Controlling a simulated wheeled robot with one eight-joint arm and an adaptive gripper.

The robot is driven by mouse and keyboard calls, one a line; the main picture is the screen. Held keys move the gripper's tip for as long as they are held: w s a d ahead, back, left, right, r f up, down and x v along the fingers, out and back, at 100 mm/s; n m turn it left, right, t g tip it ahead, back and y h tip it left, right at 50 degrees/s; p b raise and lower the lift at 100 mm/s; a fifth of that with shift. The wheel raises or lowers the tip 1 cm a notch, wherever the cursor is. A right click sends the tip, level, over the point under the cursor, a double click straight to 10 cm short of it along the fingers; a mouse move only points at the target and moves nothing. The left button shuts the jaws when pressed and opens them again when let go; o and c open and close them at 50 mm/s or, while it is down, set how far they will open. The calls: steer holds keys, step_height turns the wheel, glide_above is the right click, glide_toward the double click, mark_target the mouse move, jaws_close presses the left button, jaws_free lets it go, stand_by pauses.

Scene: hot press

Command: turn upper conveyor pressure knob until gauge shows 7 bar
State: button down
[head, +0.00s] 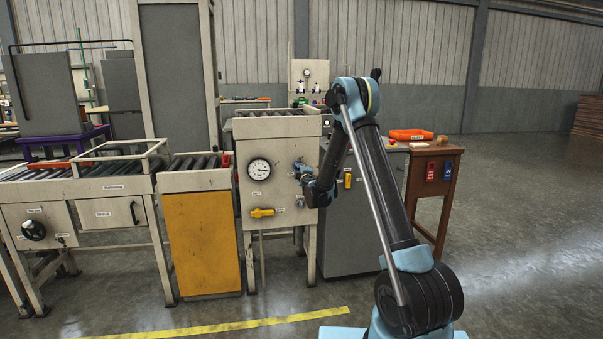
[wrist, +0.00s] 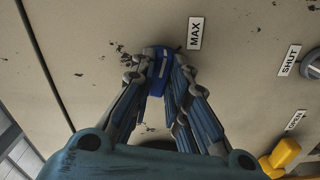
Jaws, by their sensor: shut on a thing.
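The upper pressure knob is blue with a pale line on its face; it shows in the wrist view (wrist: 158,74) near a MAX label (wrist: 195,33). My gripper (wrist: 160,66) is shut on this knob, with one finger on each side of it. In the head view my gripper (head: 301,170) is at the upper right of the cream conveyor panel (head: 277,190), where it partly hides the knob. The pressure gauge (head: 259,170) is a round white dial with a dark rim on the same panel, left of my gripper. Its reading is too small to tell.
A yellow valve handle (head: 262,212) sits below the gauge; it shows in the wrist view (wrist: 285,154) too. A grey knob (wrist: 312,64) is near a SHUT label (wrist: 290,60). A wooden stand (head: 433,180) is right of the grey cabinet. Floor at right is clear.

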steer(key=shift+s, duration=0.1)
steer(key=c, duration=1.6)
jaws_free()
steer(key=shift+f, duration=0.1)
steer(key=shift+o, duration=0.2)
steer(key=v, duration=1.1)
steer(key=shift+s, duration=0.4)
steer(key=shift+d, duration=0.15)
